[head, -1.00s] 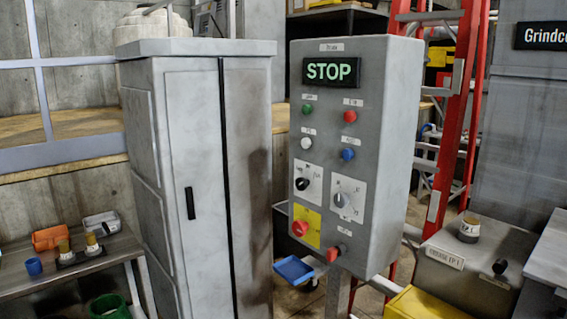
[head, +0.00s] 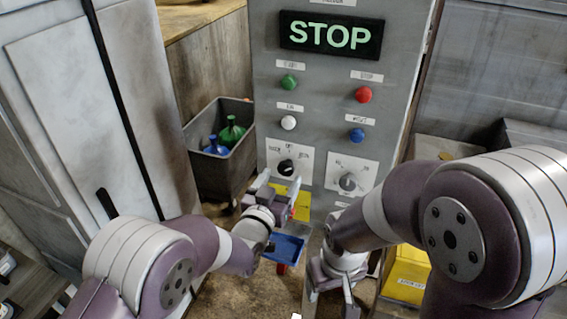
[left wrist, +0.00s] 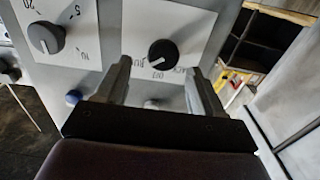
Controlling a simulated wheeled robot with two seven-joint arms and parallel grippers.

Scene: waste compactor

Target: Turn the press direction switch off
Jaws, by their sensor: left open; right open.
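The switch is a black rotary knob (head: 286,167) on a white plate of the grey control panel, with small labels around it, one reading OFF. In the left wrist view the black knob (left wrist: 163,53) appears upside down, its pale mark pointing to the lower left; the exact setting is hard to read. My left gripper (head: 279,187) is open just in front of and slightly below the knob. In the left wrist view its fingers (left wrist: 160,85) frame the knob from both sides, apart from it. My right gripper (head: 332,298) is low, below the panel's lower right, open and empty.
A grey knob (head: 347,182) sits right of the switch. Green (head: 289,82), red (head: 363,95), white (head: 289,123) and blue (head: 357,135) buttons are above, under a lit STOP sign (head: 332,36). A blue tray (head: 285,248) is below. A bottle bin (head: 222,165) and grey cabinet (head: 75,110) are left.

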